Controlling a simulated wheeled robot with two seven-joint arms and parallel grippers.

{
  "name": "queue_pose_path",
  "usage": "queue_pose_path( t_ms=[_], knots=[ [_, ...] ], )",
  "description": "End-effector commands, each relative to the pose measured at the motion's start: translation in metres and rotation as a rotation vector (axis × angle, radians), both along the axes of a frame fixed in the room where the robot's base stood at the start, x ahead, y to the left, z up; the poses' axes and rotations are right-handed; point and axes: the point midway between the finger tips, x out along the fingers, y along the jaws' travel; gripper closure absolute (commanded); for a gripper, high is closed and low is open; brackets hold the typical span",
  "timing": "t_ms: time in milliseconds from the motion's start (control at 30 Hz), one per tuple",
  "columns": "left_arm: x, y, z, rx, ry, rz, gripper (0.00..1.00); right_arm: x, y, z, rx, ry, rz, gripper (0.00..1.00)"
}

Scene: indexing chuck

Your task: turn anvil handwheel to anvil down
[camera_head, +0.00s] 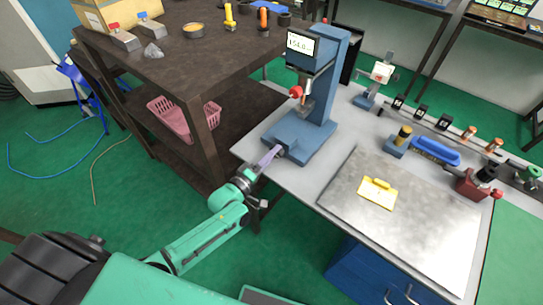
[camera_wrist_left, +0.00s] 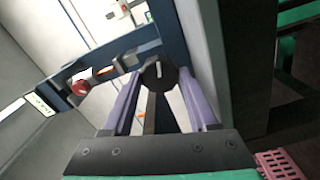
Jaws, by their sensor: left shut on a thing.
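A blue bench press-like tester (camera_head: 336,75) with a lit display stands at the near left corner of the grey table. The anvil handwheel (camera_wrist_left: 158,73) is a dark round knob with a white mark, low on the tester. In the wrist view it sits between the two purple fingers of my left gripper (camera_wrist_left: 160,82). In the head view my left gripper (camera_head: 268,157) reaches the front of the tester's base, shut on the handwheel, whose body is mostly hidden there. The anvil area (camera_head: 305,106) shows dark under the tester's head; its exact height is unclear. My right gripper is out of view.
A red knob (camera_head: 296,91) sticks out from the tester's left side. A dark brown shelf bench (camera_head: 200,75) stands close on the left, with a pink basket (camera_head: 183,118) below. A metal plate (camera_head: 400,215) with a yellow item lies to the right.

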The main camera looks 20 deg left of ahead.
Motion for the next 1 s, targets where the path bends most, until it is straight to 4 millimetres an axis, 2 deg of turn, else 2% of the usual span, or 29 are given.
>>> queue_pose_path(
  t_ms=[1000],
  knots=[
    [-0.001, -0.001, -0.004, -0.897, 0.362, -0.001, 0.97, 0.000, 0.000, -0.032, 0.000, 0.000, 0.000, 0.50]
  ],
)
